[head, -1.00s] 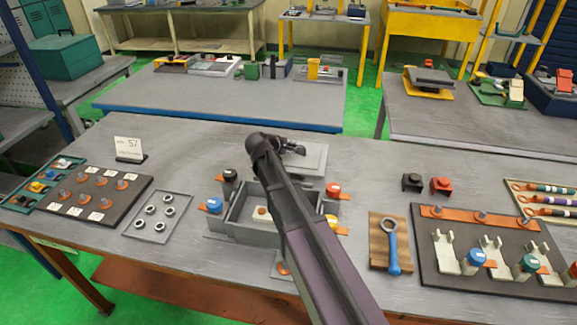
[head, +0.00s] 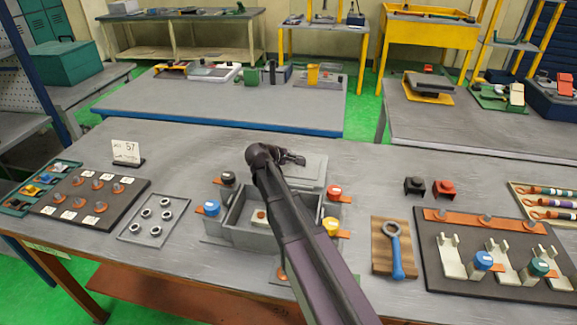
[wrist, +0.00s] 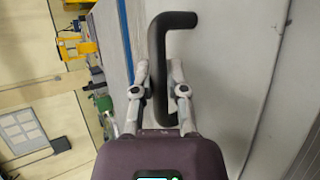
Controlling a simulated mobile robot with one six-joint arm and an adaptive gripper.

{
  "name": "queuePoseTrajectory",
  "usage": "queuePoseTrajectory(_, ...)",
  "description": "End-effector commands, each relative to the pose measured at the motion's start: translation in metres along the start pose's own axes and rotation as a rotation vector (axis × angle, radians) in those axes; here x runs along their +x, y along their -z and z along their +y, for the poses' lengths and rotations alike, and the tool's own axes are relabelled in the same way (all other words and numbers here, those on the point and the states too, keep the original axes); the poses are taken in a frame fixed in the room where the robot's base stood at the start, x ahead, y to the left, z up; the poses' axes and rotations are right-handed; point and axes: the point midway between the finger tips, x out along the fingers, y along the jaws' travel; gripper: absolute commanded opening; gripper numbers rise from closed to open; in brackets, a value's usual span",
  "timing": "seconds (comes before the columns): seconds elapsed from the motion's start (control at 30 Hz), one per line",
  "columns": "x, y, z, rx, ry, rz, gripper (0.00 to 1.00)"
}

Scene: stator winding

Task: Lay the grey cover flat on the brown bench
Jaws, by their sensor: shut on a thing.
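The grey cover (head: 313,172) is a flat plate behind the open grey box (head: 233,220), partly hidden by my arm. It looks roughly level; whether it touches the bench or hangs just above it I cannot tell. My gripper (head: 294,158) is at the cover's top. In the wrist view my gripper (wrist: 160,95) is shut on the cover's black bent handle (wrist: 158,55), with the grey plate (wrist: 225,80) to the right. The bench (head: 190,155) has a grey top in the picture, with brown legs and a brown lower shelf.
Red (head: 334,192), yellow, blue and black-topped posts surround the box. A sign (head: 126,152), a tray of nuts (head: 154,215) and a dark board stand left. A wrench on a wooden block (head: 393,250) and black and red blocks are right. The bench top behind left is clear.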

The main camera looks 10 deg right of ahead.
Motion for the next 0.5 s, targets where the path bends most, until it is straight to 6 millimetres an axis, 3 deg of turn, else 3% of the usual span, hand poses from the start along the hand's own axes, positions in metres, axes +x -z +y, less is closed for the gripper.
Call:
queuePoseTrajectory(0.2,0.011,0.005,-0.018,-0.001,-0.001,0.0,0.0)
queuePoseTrajectory(0.5,0.015,0.006,-0.025,-0.001,-0.002,0.0,0.0)
